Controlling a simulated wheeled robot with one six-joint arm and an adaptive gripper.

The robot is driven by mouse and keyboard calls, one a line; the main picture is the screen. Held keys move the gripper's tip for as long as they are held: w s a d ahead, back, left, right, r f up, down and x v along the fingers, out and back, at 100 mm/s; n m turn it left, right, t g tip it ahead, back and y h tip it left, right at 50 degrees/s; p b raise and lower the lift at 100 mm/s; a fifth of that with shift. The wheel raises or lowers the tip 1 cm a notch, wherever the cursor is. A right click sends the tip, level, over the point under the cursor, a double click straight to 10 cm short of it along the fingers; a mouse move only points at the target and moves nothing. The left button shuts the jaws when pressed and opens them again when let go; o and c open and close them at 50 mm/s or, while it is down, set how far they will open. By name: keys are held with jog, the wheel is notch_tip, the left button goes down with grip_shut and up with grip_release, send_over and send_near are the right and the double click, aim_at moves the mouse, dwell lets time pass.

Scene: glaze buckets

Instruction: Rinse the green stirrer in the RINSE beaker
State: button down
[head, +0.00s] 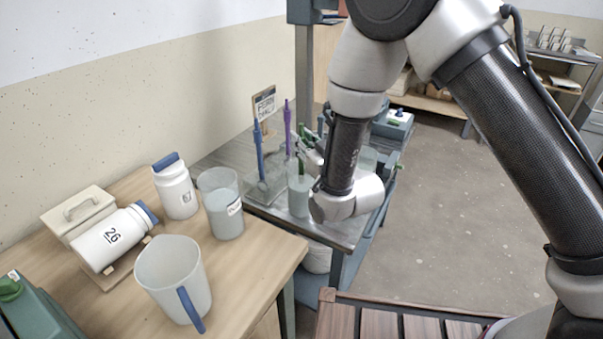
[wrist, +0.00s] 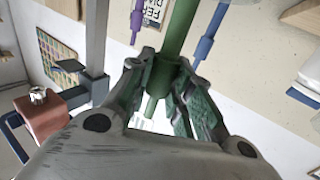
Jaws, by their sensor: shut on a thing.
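My gripper (wrist: 165,80) is shut on the green stirrer (wrist: 181,30), its fingers on both sides of the handle in the wrist view. In the head view my gripper (head: 312,155) is partly hidden by my own wrist. The green stirrer (head: 300,168) shows just below it, over or in the mouth of a clear beaker (head: 299,198) with greyish contents on the metal table. I cannot tell how deep its lower end is. No RINSE lettering is legible on this beaker. Another clear beaker (head: 224,215), with a small unreadable label and pale liquid, stands on the wooden table.
A blue stirrer (head: 259,150) and a purple stirrer (head: 287,125) stand upright left of my gripper, before a small sign (head: 264,103). The wooden table holds a large jug (head: 170,275), an upright white jar (head: 177,192) and a lying jar marked 26 (head: 108,242).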

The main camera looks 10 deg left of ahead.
jog(key=shift+r, duration=0.95)
jog(key=shift+f, duration=1.35)
jog(key=shift+r, duration=1.3)
jog(key=shift+f, duration=0.1)
